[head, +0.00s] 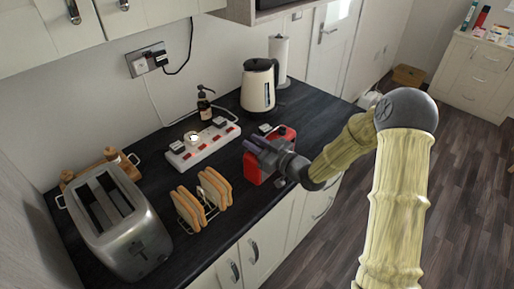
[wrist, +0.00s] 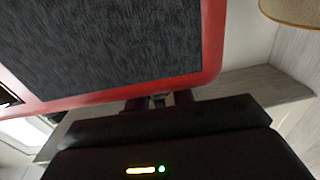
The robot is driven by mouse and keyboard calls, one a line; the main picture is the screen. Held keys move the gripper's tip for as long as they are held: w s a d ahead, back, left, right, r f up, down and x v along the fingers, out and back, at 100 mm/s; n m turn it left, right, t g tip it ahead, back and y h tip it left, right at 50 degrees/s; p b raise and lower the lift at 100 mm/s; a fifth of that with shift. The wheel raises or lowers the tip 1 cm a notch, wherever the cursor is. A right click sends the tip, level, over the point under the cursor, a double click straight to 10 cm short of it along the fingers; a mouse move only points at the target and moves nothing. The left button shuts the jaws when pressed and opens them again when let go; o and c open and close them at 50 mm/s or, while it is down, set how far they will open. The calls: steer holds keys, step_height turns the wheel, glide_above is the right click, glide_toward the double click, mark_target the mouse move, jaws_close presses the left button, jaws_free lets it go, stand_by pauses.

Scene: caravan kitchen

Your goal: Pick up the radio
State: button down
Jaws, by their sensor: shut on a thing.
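The radio (head: 253,170) is red, near the front edge of the dark worktop in the head view, partly covered by my gripper. In the wrist view the radio (wrist: 110,45) fills the upper left, with a dark grey speaker face and a red rim. My gripper (head: 255,146) reaches in from the right across the radio. In the wrist view my gripper's fingers (wrist: 158,101) meet the red rim and are shut on it. I cannot tell whether the radio rests on the worktop or hangs just above it.
A toast rack (head: 203,212) with toast stands left of the radio, and a toaster (head: 128,235) beyond it. A white power strip (head: 203,146), a soap bottle (head: 205,108) and a kettle (head: 259,88) stand behind. Free floor (head: 420,150) lies to the right.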

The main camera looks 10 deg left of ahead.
step_height(320, 180, up, 9)
steer(key=shift+b, duration=0.4)
stand_by(0.4)
